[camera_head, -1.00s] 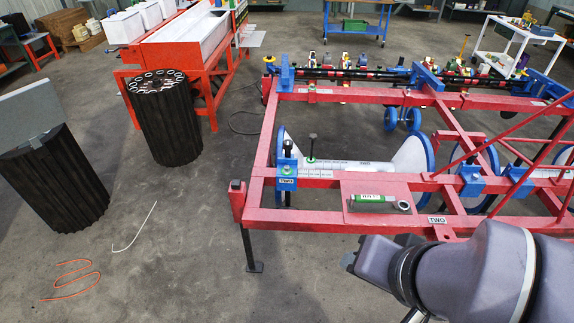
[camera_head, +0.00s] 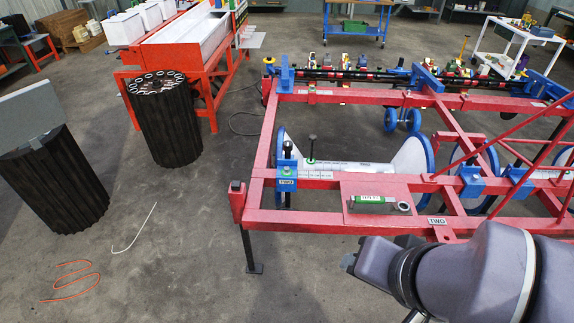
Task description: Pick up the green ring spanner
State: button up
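The green ring spanner (camera_head: 369,198) lies on a flat red plate (camera_head: 385,185) on the near beam of the red planter frame. It has a green middle with pale lettering, a ring end at the right and a darker end at the left. Nothing is touching it from above. My gripper's fingers do not show; only grey links of my arm are in the lower right, just in front of the spanner's plate. I cannot tell where the fingertips are relative to the spanner.
The red planter frame (camera_head: 325,184) fills the right side, with blue clamps (camera_head: 287,176) and a white drum (camera_head: 350,168) behind the spanner. Two black ribbed cylinders (camera_head: 166,125) stand at the left. An orange cord (camera_head: 72,280) and a white rod (camera_head: 135,228) lie on otherwise open floor.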

aim_at(362, 199)
jog(key=i+l+u, duration=0.2)
jog(key=u, duration=0.15)
jog(key=i+l+u, duration=0.15)
jog(key=l+u, duration=0.15)
jog(key=l, duration=0.15)
jog(key=i+l+u, duration=0.1)
jog(key=l+u, duration=0.9)
jog(key=l, duration=0.2)
jog(key=i, duration=0.05)
